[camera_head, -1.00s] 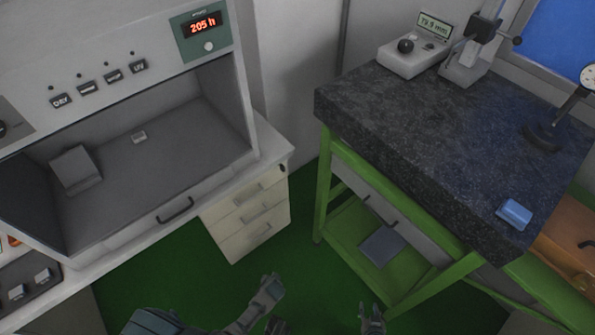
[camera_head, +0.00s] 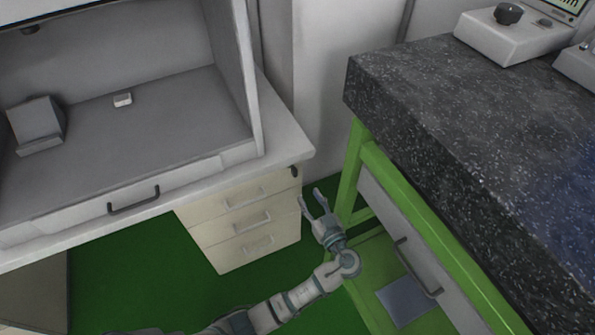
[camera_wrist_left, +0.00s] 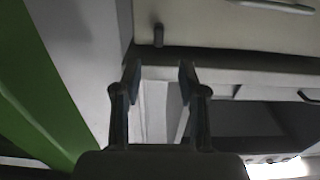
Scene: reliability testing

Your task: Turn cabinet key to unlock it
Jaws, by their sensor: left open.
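The cabinet (camera_head: 245,225) is a pale three-drawer unit under the left workbench. Its small dark key (camera_head: 294,172) sticks out at the upper right of the front, near the top drawer. The key also shows in the left wrist view (camera_wrist_left: 158,36), above the fingertips in the picture and roughly centred between them. My left gripper (camera_head: 311,197) is open and empty, just below and right of the key in the head view. The fingers appear apart from the key. Which way the key is turned is too small to tell. My right gripper is not in view.
The workbench edge (camera_head: 285,150) overhangs close above the key. A green-framed table (camera_head: 352,170) with a dark granite top (camera_head: 450,110) stands close to the right of my left gripper. Green floor (camera_head: 140,275) is clear in front of the cabinet.

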